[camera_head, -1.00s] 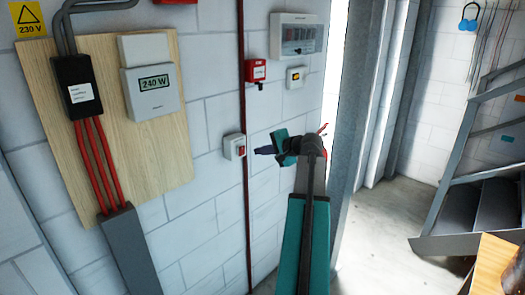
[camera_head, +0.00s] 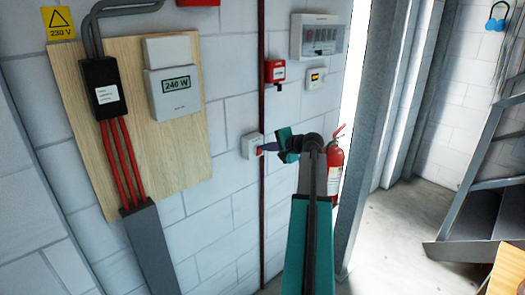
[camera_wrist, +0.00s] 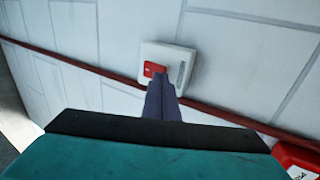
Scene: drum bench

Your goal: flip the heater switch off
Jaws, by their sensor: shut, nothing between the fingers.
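The heater switch is a small white wall box (camera_head: 249,146) with a red rocker, low on the block wall beside the dark red vertical pipe. In the wrist view the switch (camera_wrist: 178,55) sits straight ahead, its red rocker (camera_wrist: 153,69) left of a grey strip on the plate. My gripper (camera_head: 263,149) is shut and empty, its dark fingers pointing at the switch. In the wrist view the fingertips (camera_wrist: 160,78) overlap the lower edge of the rocker. I cannot tell whether they touch it. In the head view the fingers partly hide the rocker.
A wooden board (camera_head: 180,150) carries a meter reading 240 W (camera_head: 175,92) and a black cable box (camera_head: 104,90). A red call point (camera_head: 275,71) and a breaker panel (camera_head: 317,36) are above. A fire extinguisher (camera_head: 335,170) stands right of my arm.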

